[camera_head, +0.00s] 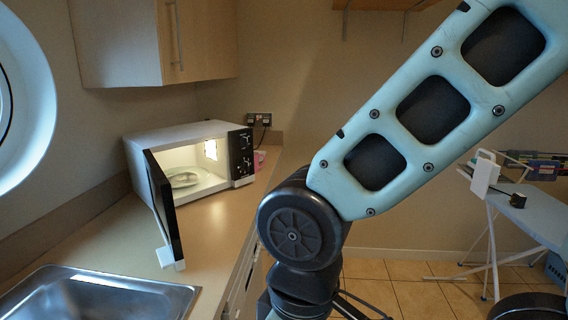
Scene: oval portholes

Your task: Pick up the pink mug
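A small pink object (259,160), which may be the pink mug, shows on the counter just right of the microwave at the back. It is partly hidden by the microwave, and its full shape cannot be made out. My arm, a light blue link with a black joint, crosses the middle and right of the view. My gripper does not show in this view.
A white microwave (180,134) stands on the counter (215,222) with its black door (163,208) open over the counter and a plate (184,179) inside. A metal sink (95,297) is at the front left. A cabinet (150,40) hangs above. An ironing board (520,215) stands right.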

